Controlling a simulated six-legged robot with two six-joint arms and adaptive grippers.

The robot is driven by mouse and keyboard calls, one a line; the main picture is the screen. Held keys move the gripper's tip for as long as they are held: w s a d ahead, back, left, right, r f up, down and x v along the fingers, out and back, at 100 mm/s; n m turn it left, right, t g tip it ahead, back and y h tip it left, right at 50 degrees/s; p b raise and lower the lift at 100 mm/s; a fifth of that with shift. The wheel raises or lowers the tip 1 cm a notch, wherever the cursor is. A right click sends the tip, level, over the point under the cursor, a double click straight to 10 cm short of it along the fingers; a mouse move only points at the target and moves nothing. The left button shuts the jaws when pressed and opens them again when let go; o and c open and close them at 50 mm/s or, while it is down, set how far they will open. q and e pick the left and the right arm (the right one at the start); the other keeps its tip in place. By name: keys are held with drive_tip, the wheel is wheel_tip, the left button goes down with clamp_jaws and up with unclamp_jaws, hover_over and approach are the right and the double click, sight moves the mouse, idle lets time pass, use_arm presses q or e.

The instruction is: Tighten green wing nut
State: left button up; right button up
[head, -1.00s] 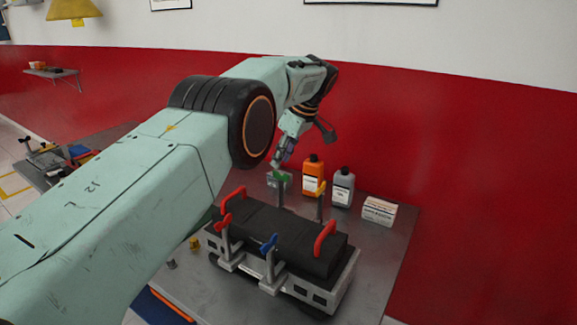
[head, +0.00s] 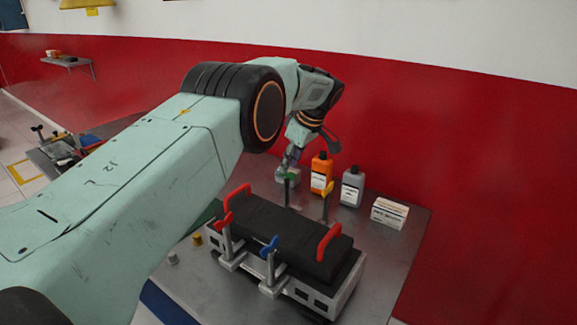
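The green wing nut (head: 291,176) sits on a post at the back of the engine trainer, a black block (head: 285,238) in a silver frame on the grey table. My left gripper (head: 289,167) points down from above, right at or just behind the green wing nut. Its fingers are small and partly hidden, so I cannot tell whether they touch the nut or how far apart they are. A yellow wing nut (head: 327,189) is at the back right, a red one (head: 224,222) at the front left and a blue one (head: 269,246) at the front. My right gripper is not in view.
An orange bottle (head: 321,175), a grey bottle (head: 352,187) and a white box (head: 390,212) stand behind and right of the trainer. Red handles (head: 328,242) rise from the block. Small yellow (head: 197,240) and grey pieces lie at the left. The table's right side is clear.

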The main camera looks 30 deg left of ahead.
use_arm(q)
drive_tip(key=shift+w+a+f, duration=0.15)
drive_tip(key=shift+w+f, duration=0.05)
drive_tip(key=shift+f, duration=0.35)
drive_tip(key=shift+w+a+f, duration=0.15)
drive_tip(key=shift+f, duration=0.35)
drive_tip(key=shift+a+f, duration=0.2)
drive_tip(key=shift+a, duration=0.1)
drive_tip(key=shift+s+r, duration=0.2)
drive_tip(key=shift+s, duration=0.1)
drive_tip(key=shift+c, duration=0.8)
drive_tip(key=shift+w+d+f, duration=0.1)
drive_tip(key=shift+w+d, duration=0.15)
drive_tip(key=c, duration=0.3)
drive_tip(key=shift+a+f, duration=0.1)
clamp_jaws()
drive_tip(key=shift+s+a, duration=0.1)
